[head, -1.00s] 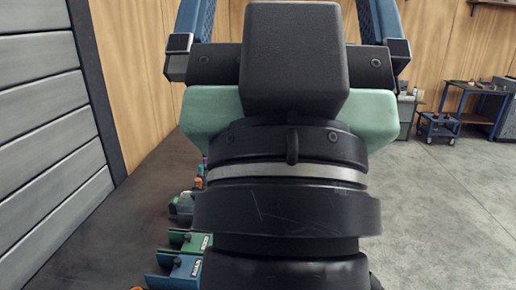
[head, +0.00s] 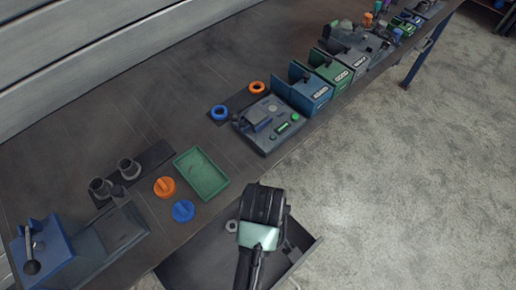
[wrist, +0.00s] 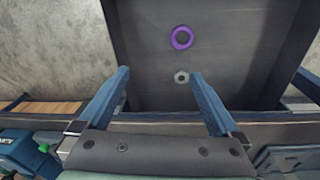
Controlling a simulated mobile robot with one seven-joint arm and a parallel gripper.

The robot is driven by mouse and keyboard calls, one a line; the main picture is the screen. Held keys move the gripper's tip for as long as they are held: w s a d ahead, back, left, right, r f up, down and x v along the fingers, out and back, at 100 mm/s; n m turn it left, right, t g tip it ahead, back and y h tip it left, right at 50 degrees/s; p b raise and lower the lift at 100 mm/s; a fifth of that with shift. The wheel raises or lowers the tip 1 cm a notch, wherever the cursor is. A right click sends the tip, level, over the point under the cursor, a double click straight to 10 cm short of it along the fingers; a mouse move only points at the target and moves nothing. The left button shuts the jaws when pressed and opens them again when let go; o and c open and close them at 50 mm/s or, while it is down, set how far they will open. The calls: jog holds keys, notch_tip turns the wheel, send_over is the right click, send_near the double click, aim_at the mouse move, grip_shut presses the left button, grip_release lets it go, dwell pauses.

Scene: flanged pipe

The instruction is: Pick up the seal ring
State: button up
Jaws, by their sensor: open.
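A purple ring (wrist: 182,37) lies flat in an open dark drawer (wrist: 235,50), beyond my fingertips in the wrist view. It does not show in the head view, where my arm covers part of the drawer (head: 195,268). An orange ring (head: 257,87) and a blue ring (head: 219,112) lie on the bench. The pictures do not settle which ring is the seal ring. My gripper (wrist: 158,76) is open and empty, its two blue fingers spread and apart from the purple ring. In the head view its fingers are hard to make out.
A grey hex nut (wrist: 181,77) lies near the purple ring. The drawer walls and bench edge are close to my gripper. The bench holds a green tray (head: 201,173), orange and blue knobbed discs, pipe fittings and a blue vice (head: 45,252). Open floor lies right.

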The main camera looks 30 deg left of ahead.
jog(key=shift+n+g, duration=0.4)
jog(key=shift+g, duration=0.2)
jog(key=s+f, duration=0.1)
jog(key=f, duration=0.2)
jog(key=s+f, duration=0.1)
jog(key=f, duration=0.1)
jog(key=s+f, duration=0.1)
jog(key=f, duration=0.2)
jog(key=shift+s+d+f+b, duration=0.1)
jog(key=shift+f+b, duration=0.25)
jog(key=shift+b, duration=0.05)
jog(key=shift+s+a+f+b, duration=0.1)
jog(key=shift+a+f+b, duration=0.05)
jog(key=shift+f, duration=1.45)
jog(key=shift+s+a+f+b, duration=0.1)
jog(key=shift+f+b, duration=0.05)
jog(key=shift+f, duration=1.4)
jog(key=c, duration=1.4)
jog(key=shift+r, duration=0.1)
